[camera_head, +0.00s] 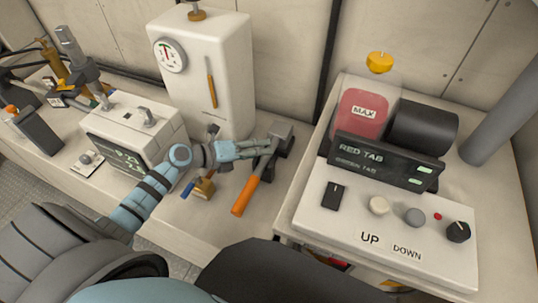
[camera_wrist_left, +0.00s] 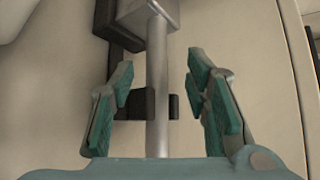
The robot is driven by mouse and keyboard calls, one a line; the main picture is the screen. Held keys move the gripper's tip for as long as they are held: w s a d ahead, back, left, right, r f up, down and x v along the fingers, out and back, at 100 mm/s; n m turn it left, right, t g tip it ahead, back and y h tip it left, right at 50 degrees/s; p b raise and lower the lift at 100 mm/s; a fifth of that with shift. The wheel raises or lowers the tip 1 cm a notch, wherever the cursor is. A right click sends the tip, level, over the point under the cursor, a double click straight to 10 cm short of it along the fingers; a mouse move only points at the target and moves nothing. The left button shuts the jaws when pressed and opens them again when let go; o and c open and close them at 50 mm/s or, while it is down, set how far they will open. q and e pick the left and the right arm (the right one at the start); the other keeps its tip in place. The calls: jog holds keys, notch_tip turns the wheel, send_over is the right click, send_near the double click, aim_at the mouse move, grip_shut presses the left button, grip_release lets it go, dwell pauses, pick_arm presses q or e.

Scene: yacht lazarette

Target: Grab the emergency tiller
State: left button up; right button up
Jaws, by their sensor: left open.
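The emergency tiller appears to be the tool with an orange handle (camera_head: 246,195), a metal shaft and a dark grey head (camera_head: 281,131), on the bench right of the white cabinet. My left gripper (camera_head: 262,148) reaches it from the left, its fingers at the shaft below the head. In the left wrist view the grey shaft (camera_wrist_left: 157,75) stands upright between the two open fingers (camera_wrist_left: 160,88), with gaps on both sides. The head (camera_wrist_left: 145,14) is at the top and a black clip is at the shaft. The orange handle is hidden there. My right gripper is not in view.
A white cabinet with a gauge (camera_head: 208,75) stands behind my left gripper. A white display box (camera_head: 136,138) is left of it. A small brass padlock-like item (camera_head: 204,188) lies below my wrist. A control panel (camera_head: 385,225) stands to the right.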

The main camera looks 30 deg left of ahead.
pick_arm(q)
jog(key=x, duration=0.3)
jog(key=shift+w+f, duration=0.3)
jog(key=shift+f, duration=0.05)
jog(key=shift+s+d+r, duration=0.1)
jog(key=shift+s+r, duration=0.05)
grip_shut()
